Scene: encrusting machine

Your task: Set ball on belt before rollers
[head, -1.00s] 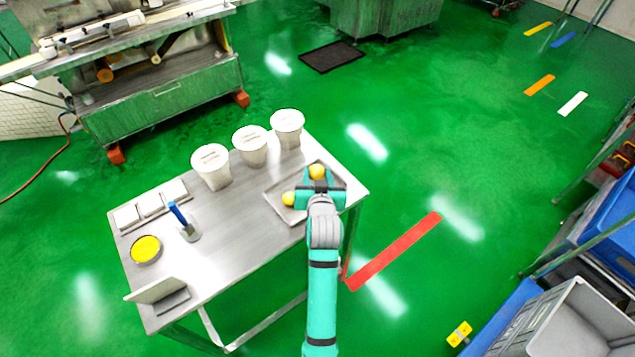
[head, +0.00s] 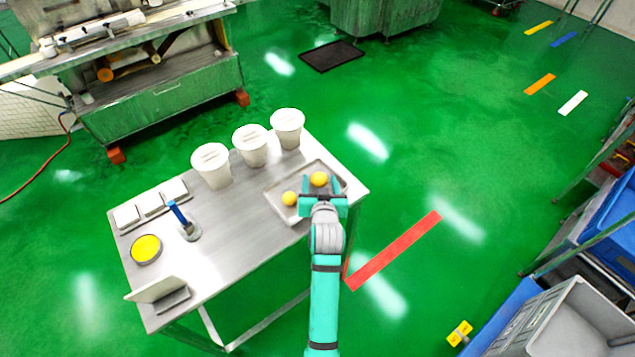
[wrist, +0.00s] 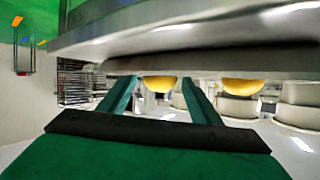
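Two yellow balls lie on a shallow metal tray (head: 270,191) at the right end of the steel table. The far ball (head: 319,179) lies in front of my gripper (head: 322,184), between the lines of its two spread fingers. The other ball (head: 289,198) lies to the left, outside the fingers. In the wrist view, one ball (wrist: 160,83) shows between the open fingers with gaps on both sides, and the second ball (wrist: 242,87) is to the right. The machine (head: 160,95) stands at the upper left; its belt and rollers are not clear.
Three white tubs (head: 252,146) stand along the table's back edge, close left of the tray. A blue-handled tool in a holder (head: 188,230), a yellow-topped dish (head: 146,249) and a small stand (head: 160,292) are further left. Green floor separates table and machine.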

